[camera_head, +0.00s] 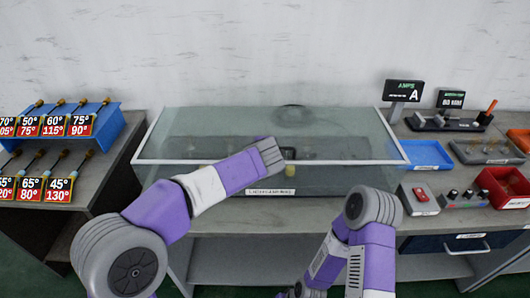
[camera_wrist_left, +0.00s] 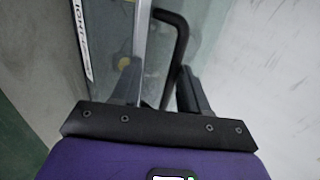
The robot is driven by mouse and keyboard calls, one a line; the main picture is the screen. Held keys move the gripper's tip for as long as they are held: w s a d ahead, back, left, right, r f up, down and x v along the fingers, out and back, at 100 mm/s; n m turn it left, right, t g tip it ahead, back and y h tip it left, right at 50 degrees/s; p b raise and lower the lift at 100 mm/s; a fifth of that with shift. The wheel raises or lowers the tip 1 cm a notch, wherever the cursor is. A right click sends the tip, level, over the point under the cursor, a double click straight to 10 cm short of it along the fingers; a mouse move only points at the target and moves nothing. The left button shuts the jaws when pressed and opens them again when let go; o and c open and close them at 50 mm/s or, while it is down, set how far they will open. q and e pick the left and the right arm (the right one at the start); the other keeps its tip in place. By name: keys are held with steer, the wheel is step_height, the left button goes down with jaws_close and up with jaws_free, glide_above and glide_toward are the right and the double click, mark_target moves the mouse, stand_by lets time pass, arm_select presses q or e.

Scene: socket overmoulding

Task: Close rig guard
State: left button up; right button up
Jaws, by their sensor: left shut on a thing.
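The rig guard (camera_head: 215,150) is a clear panel with a pale frame edge, spanning the rig at the middle of the bench in the head view. Its clear panel also shows in the left wrist view (camera_wrist_left: 215,30). A black bent handle (camera_wrist_left: 180,45) stands out from the guard's edge. My left gripper (camera_wrist_left: 160,92) is shut on this handle, with one finger on each side of it. In the head view the left arm reaches in front of the guard and hides part of its front edge. My right arm is bent at the lower right, and its gripper does not show.
A labelled rack (camera_head: 95,122) of drivers stands at the left. Right of the rig are a blue tray (camera_head: 428,155), a small box with a red button (camera_head: 420,194), a red bin (camera_head: 505,187) and a display (camera_head: 403,90). A rig label (camera_head: 270,192) sits below the guard.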

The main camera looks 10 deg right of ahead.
arm_select(q)
steer(key=p+v, duration=0.1)
steer(key=v, duration=0.6)
steer(key=shift+s, duration=0.3)
steer(key=shift+r, duration=0.15)
